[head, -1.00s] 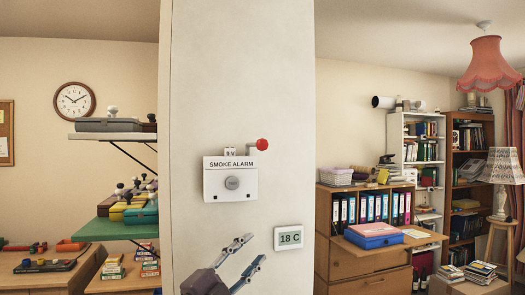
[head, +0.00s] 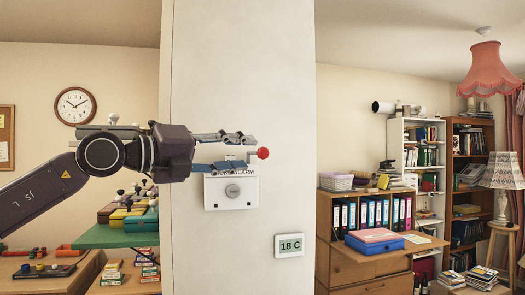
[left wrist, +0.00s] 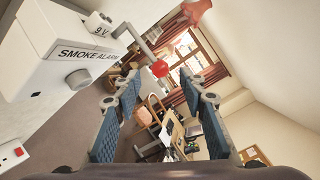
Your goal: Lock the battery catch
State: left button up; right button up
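The white smoke alarm box (head: 231,192) is fixed to the pale pillar and shows at the left in the left wrist view (left wrist: 45,45). The catch is a grey lever with a red knob (head: 263,153) at the box's upper right, its knob sticking out to the right. My left gripper (head: 250,150) reaches in from the left in front of the box's top, hiding the 9 V label in the head view. In the left wrist view its fingers are apart, and the red knob (left wrist: 160,68) shows beyond the gap, apparently not held. My right gripper is not in view.
The pillar (head: 240,60) stands close in front, with an 18 C display (head: 289,245) low on its right. A wooden cabinet (head: 365,270) with binders is at right.

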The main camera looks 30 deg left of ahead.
aim_at(257, 153)
pick_arm(q)
jog(key=p+x, duration=0.2)
jog(key=x, duration=0.2)
jog(key=shift+p+x, duration=0.65)
jog(key=shift+x, duration=0.6)
jog(key=shift+s, duration=0.1)
grip_shut()
